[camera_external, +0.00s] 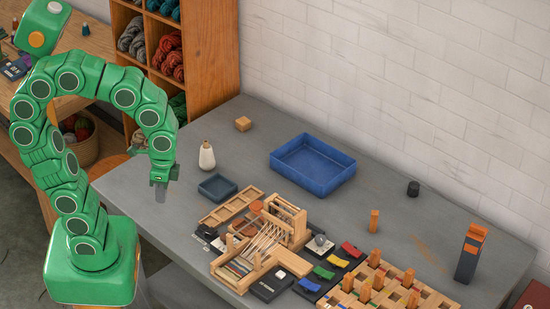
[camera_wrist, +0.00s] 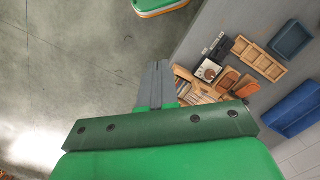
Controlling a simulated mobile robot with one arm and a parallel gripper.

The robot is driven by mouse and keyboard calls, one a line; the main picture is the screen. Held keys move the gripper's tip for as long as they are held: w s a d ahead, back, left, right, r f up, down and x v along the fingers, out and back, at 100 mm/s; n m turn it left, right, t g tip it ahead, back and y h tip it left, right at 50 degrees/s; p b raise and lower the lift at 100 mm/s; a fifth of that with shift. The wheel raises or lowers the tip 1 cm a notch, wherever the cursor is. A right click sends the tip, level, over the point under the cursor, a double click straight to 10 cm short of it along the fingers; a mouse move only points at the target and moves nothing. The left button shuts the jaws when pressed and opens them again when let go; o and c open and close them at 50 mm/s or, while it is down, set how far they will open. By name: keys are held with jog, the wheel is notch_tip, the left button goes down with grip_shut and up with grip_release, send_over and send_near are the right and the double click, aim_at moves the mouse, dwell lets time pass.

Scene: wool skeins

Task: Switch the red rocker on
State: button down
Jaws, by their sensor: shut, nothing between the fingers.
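The red rocker (camera_external: 351,249) is at the far end of a diagonal row of coloured rockers on the grey table, right of the wooden loom. Its on or off position is too small to tell. My gripper (camera_external: 160,194) points down near the table's left edge, well left of the rocker and above table height. Its grey fingers (camera_wrist: 157,66) are shut together and empty. I cannot make out the red rocker in the wrist view, where my gripper body covers the lower part.
Yellow (camera_external: 337,261), green (camera_external: 323,272) and blue (camera_external: 308,284) rockers line up beside the red one. A wooden loom (camera_external: 262,240) stands between my gripper and them. A white bottle (camera_external: 207,156), a small dark tray (camera_external: 217,187) and a blue tray (camera_external: 312,166) stand behind.

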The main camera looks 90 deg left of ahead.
jog(key=w+m+t+h, duration=0.1)
jog(key=w+m, duration=0.4)
jog(key=w, duration=2.5)
jog(key=w+a+f+m, duration=0.1)
jog(key=w+a+f, duration=0.1)
jog(key=w+f, duration=0.2)
jog(key=w+a+f+t, duration=0.1)
jog(key=w+a+f, duration=0.2)
jog(key=w, duration=0.8)
jog(key=w+a+f+m, duration=0.1)
jog(key=w+a+f, duration=0.1)
jog(key=w+f, duration=0.3)
jog(key=shift+w+a+m+t, duration=0.3)
jog(key=shift+w+t, duration=0.1)
jog(key=shift+w, duration=0.75)
jog(key=shift+f, duration=0.1)
send_over(347, 247)
jog(key=f, duration=0.9)
jog(key=shift+w+d+f, duration=0.2)
jog(key=shift+w+f, duration=0.05)
jog(key=shift+f, duration=0.05)
jog(key=f, duration=0.3)
jog(key=shift+s+a+f, duration=0.15)
jog(key=shift+s+a, duration=0.2)
jog(key=shift+s, duration=0.05)
jog(key=shift+a+f, duration=0.15)
jog(key=shift+f, duration=0.15)
